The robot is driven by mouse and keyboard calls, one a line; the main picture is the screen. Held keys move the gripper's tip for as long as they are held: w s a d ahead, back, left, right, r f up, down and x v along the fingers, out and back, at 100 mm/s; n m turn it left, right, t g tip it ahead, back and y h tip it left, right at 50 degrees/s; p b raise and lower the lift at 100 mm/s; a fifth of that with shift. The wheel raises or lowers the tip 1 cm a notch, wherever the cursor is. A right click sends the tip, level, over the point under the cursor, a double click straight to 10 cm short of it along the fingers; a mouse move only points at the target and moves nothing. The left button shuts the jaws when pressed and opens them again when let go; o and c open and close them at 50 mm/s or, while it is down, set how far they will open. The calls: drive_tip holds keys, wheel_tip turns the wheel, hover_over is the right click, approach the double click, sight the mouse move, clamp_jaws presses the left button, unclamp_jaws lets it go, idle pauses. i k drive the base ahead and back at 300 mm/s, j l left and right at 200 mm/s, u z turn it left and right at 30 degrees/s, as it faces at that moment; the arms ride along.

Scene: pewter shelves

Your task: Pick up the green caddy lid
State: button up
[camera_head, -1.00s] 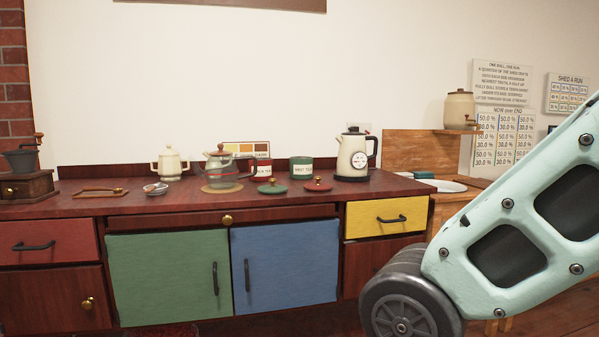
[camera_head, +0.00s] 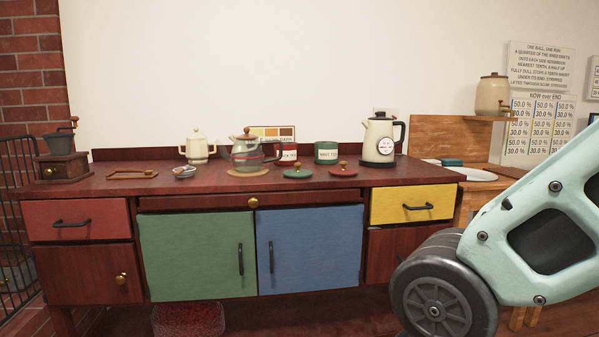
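The green caddy lid (camera_head: 296,198) is a round green disc with a small knob. It lies on the dark red wooden counter (camera_head: 220,183) near its front edge, in front of the green caddy (camera_head: 326,153). A red lid (camera_head: 343,170) with a knob lies just right of it, apart from it. My pale green arm fills the lower right. My gripper is not in view.
A cream kettle (camera_head: 379,141) stands right of the lids. A cream pot (camera_head: 198,147), a small dish (camera_head: 184,172), a tray (camera_head: 132,174) and a coffee grinder (camera_head: 61,157) stand to the left. Below the counter are a yellow drawer (camera_head: 395,208) and green and blue doors.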

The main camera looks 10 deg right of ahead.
sight(297, 173)
drive_tip(key=i+j+z, duration=0.1)
drive_tip(key=i, duration=0.25)
drive_tip(key=i+j+z, duration=0.15)
drive_tip(key=i, duration=0.2)
drive_tip(key=i+j+z, duration=0.1)
drive_tip(key=i, duration=0.25)
